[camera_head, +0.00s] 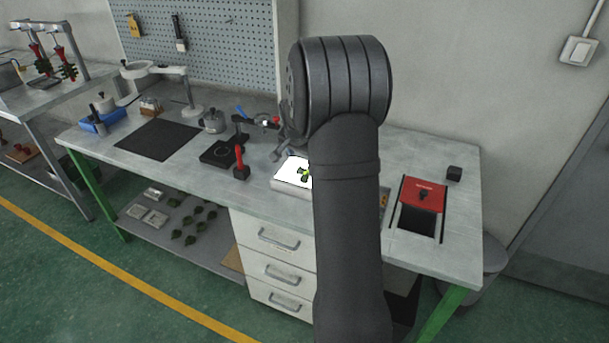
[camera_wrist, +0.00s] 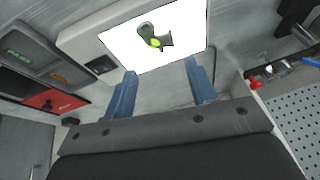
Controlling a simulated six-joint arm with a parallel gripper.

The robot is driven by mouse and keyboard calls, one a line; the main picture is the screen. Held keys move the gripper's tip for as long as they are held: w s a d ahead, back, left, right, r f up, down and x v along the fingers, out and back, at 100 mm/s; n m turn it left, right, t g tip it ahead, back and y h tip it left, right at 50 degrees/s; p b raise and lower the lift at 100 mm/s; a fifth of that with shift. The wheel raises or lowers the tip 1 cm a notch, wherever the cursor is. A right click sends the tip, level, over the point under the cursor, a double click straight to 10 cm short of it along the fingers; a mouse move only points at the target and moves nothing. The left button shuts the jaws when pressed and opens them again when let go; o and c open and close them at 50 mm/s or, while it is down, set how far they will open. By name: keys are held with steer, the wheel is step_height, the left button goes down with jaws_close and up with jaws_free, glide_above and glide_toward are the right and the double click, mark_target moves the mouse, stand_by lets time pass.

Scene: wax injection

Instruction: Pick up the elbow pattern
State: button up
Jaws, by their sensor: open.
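The elbow pattern (camera_head: 305,174) is a small dark-green and bright-green piece lying on a glowing white panel (camera_head: 286,172) on the bench. In the head view my arm covers the panel's right side. In the wrist view the whole elbow pattern (camera_wrist: 152,38) shows near the middle of the lit panel (camera_wrist: 187,43). My gripper (camera_wrist: 160,68) is open, with two blue fingers apart and nothing between them. The pattern appears beyond the fingertips, between their lines, and apart from them. In the head view the fingers are hard to make out behind my arm.
A red-and-black tray (camera_head: 424,192) and a small black block (camera_head: 454,173) stand at the bench's right. Left of the panel are a red-handled tool (camera_head: 240,163), a metal pot (camera_head: 214,121) and a black mat (camera_head: 159,139). A pegboard (camera_head: 215,40) rises behind.

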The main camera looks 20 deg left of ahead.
steer(key=x, duration=0.9)
steer(key=shift+w+f, duration=0.3)
steer(key=shift+w, duration=0.05)
steer(key=c, duration=0.7)
steer(key=shift+r, duration=0.15)
steer(key=shift+c, duration=0.2)
